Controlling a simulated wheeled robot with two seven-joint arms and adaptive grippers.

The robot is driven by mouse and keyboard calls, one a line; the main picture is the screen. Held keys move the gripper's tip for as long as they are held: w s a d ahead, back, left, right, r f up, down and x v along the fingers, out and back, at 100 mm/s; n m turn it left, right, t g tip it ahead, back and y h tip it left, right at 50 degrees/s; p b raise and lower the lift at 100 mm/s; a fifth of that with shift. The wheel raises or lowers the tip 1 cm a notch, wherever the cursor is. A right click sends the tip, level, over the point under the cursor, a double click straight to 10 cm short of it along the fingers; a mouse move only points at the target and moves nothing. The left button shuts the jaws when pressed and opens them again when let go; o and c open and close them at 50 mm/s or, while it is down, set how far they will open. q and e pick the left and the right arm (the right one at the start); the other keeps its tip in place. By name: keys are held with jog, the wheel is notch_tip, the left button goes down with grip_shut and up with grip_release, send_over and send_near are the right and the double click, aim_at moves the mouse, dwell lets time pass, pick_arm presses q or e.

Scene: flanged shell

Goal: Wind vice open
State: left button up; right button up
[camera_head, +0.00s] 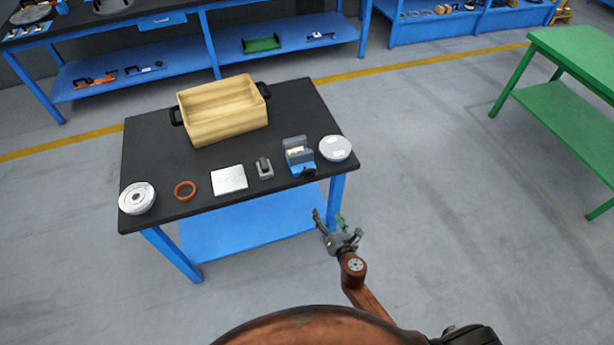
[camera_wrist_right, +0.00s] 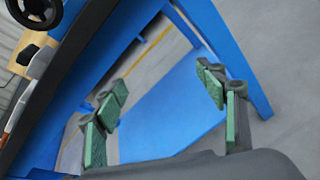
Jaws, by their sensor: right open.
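The blue vice (camera_head: 299,157) stands near the right front part of the black-topped table, with its dark handle end (camera_head: 308,173) toward the front edge. Something pale shows between its grey jaws, too small to tell what. My right gripper (camera_head: 330,220) is open and empty, in front of the table's right front leg and lower than the tabletop. In the right wrist view, its green-padded fingers (camera_wrist_right: 160,105) are spread apart with the blue lower shelf behind them. A dark round wheel (camera_wrist_right: 35,10) at the top left looks like the vice's handle. My left gripper is out of view.
On the black table (camera_head: 150,160) stand a wooden box (camera_head: 222,112), a round flanged part (camera_head: 137,198), an orange ring (camera_head: 185,190), a silver plate (camera_head: 229,179), a small grey block (camera_head: 265,168) and a white disc (camera_head: 335,148). A green table (camera_head: 570,110) stands right; floor between is clear.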

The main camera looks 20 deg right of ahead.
aim_at(309, 177)
jog(key=w+a+r+n+t, duration=0.1)
jog(key=a+r+n+t, duration=0.15)
jog(key=r, duration=0.45)
jog(key=w+a+r+n+t, duration=0.15)
jog(key=r+n, duration=0.25)
jog(key=r, duration=0.4)
jog(key=shift+g+y, duration=0.3)
jog(key=shift+y, duration=0.1)
jog(key=w, duration=0.4)
jog(key=w+b, duration=0.1)
jog(key=w, duration=0.1)
jog(key=shift+w+a+f, duration=0.15)
jog(key=shift+w+a, duration=0.05)
jog(key=shift+a, duration=0.15)
jog(key=shift+w, duration=0.7)
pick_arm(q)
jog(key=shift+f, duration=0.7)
pick_arm(e)
jog(key=c, duration=1.2)
